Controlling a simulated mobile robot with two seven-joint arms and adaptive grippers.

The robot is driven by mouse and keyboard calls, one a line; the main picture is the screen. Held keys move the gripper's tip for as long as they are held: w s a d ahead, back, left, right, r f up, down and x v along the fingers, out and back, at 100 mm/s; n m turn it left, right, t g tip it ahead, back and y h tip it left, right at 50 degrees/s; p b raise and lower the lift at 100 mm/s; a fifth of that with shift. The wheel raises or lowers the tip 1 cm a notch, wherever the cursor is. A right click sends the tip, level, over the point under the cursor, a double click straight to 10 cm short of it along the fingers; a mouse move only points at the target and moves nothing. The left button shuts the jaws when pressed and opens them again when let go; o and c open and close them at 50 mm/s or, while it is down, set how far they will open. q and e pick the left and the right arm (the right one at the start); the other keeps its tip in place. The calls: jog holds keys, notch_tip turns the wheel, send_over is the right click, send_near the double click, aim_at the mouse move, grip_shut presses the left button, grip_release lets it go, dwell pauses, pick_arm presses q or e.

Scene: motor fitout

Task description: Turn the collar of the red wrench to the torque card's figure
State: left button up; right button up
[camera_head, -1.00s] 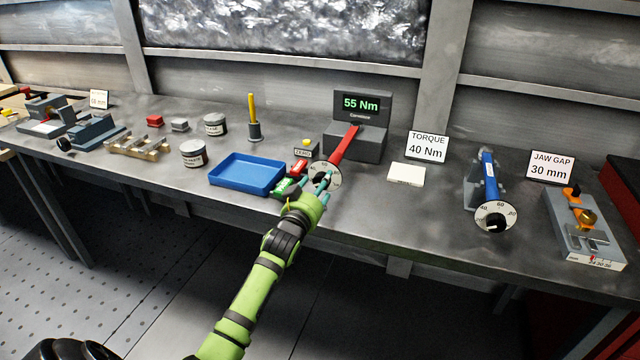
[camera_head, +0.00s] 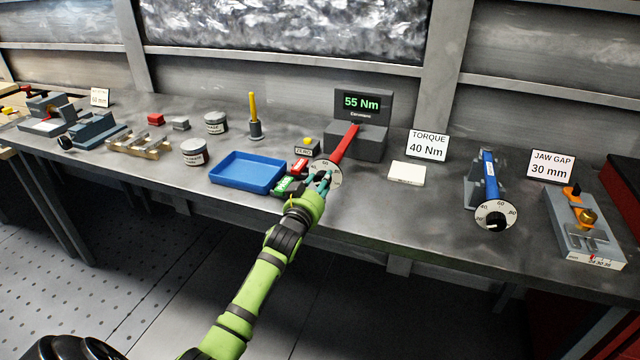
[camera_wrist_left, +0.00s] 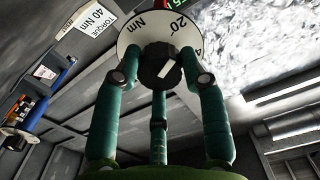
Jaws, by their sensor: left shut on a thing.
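The red wrench (camera_head: 345,146) lies with its far end at a grey tester (camera_head: 368,145) whose green display reads 55 Nm. Its near end has a white dial (camera_head: 336,171), which also shows in the left wrist view (camera_wrist_left: 133,35) with "20" and "Nm" on it. The dark collar (camera_wrist_left: 153,72) at the dial's centre bears a white mark. My left gripper (camera_head: 322,181) is shut on this collar, its fingers around it. The torque card (camera_head: 427,147) reads 40 Nm. My right gripper is not in view.
A blue tray (camera_head: 247,174) and small green and red items (camera_head: 290,181) lie left of my gripper. A white block (camera_head: 407,174) lies to the right. Further right are a blue wrench (camera_head: 489,175) with its own dial and a jaw gauge (camera_head: 585,230) beside a 30 mm card.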

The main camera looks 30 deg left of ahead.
pick_arm(q)
jog(key=m+p, duration=0.1)
jog(key=m, duration=0.4)
jog(key=shift+m, duration=0.4)
jog(key=m, duration=0.5)
jog(key=shift+m, duration=0.3)
jog(key=o, duration=1.2)
jog(key=shift+a, duration=0.1)
jog(key=shift+c, duration=0.2)
jog(key=shift+s, duration=0.1)
jog(key=v, duration=1.2)
